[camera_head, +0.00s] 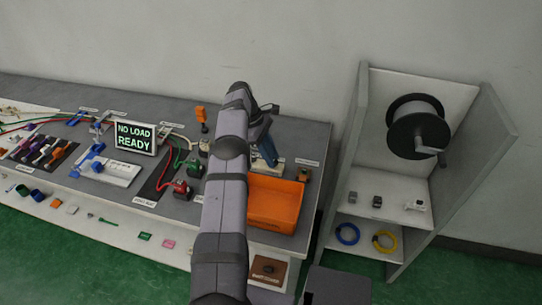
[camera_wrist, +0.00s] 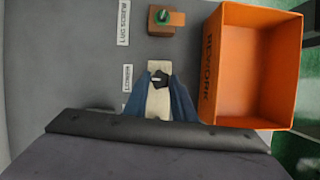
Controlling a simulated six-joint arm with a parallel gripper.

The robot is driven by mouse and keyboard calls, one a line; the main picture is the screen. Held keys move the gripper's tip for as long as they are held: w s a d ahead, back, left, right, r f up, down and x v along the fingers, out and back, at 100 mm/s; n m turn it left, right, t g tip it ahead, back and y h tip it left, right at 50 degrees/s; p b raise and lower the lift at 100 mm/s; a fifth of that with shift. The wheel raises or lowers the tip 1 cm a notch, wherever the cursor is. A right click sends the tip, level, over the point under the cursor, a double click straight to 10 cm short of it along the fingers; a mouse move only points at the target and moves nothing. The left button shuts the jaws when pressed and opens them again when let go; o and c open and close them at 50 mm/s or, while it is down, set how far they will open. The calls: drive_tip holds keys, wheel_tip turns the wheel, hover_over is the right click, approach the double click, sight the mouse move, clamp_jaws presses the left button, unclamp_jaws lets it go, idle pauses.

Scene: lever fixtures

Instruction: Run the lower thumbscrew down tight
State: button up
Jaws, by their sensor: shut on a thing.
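A small black knob (camera_wrist: 159,78), which looks like a thumbscrew, sits on a pale beige block (camera_wrist: 158,102). My gripper (camera_wrist: 160,82) points down at it, with its blue fingers closed in on the knob's two sides. In the head view my gripper (camera_head: 264,150) is over the bench behind the orange bin, and my arm hides part of the fixture. The fingers cover much of the block, and I cannot see how far the screw is down. A second thumbscrew is not clearly visible.
An orange bin (camera_head: 274,225) marked REWORK stands close beside the fixture; its wall (camera_wrist: 207,75) is just right of my fingers. A brown block with a green-topped knob (camera_wrist: 164,17) is nearby. A display (camera_head: 136,137) reads NO LOAD READY. A shelf unit (camera_head: 345,165) stands right.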

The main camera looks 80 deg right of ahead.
idle(0.5)
drive_tip(key=o, duration=1.1)
drive_tip(key=shift+r, duration=0.1)
drive_tip(key=shift+r, duration=0.55)
drive_tip(key=shift+r+p, duration=2.3)
drive_tip(key=shift+r, duration=2.1)
